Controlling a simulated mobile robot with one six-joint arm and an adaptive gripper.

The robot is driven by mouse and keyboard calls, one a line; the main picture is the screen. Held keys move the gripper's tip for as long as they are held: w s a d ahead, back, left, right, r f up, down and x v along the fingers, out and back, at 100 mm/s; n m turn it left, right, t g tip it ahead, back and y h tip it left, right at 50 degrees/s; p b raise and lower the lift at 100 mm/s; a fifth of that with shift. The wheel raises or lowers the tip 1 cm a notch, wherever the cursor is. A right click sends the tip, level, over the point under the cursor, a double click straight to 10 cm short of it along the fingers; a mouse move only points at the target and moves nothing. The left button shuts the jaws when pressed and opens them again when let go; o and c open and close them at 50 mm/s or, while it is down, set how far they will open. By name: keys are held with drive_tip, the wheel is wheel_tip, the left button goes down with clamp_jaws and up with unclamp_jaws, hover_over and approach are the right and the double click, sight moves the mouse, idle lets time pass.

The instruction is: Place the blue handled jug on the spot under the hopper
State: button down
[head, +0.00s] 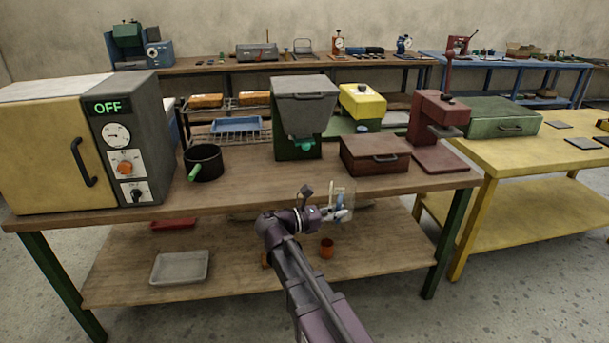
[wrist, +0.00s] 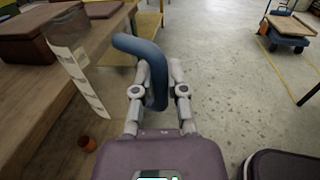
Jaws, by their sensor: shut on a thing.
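The jug is clear with pale markings on its wall (wrist: 78,80), and its thick blue handle (wrist: 143,52) faces my gripper. My gripper (wrist: 160,92) is shut on the handle in the wrist view. In the head view my gripper (head: 328,213) holds the jug (head: 350,197) in front of the wooden bench's front edge, apart from the bench top. The grey hopper (head: 303,98) sits on a dark green stand further back on the bench. The spot under it is in shadow, and a bright green part (head: 305,145) shows there.
A brown lidded box (head: 375,154) stands right of the hopper, with a red press (head: 437,120) beyond. A black pot (head: 204,163) with a green handle stands to the left. Bare bench top (head: 255,180) lies between pot and hopper. An orange cup (head: 326,248) stands on the lower shelf.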

drive_tip(key=w+a+f+n+t+y+b, duration=0.1)
drive_tip(key=a+n+t, duration=0.1)
drive_tip(key=a, duration=1.8)
drive_tip(key=w+a+f+n+t+y+b, duration=0.1)
drive_tip(key=a+t, duration=0.3)
drive_tip(key=a, duration=1.7)
drive_tip(key=shift+w+a+f+n+t+y+b, duration=0.15)
drive_tip(key=shift+w+f+n+t+y+b, duration=0.15)
drive_tip(key=shift+f+n+y+b, duration=0.45)
drive_tip(key=shift+r, duration=0.2)
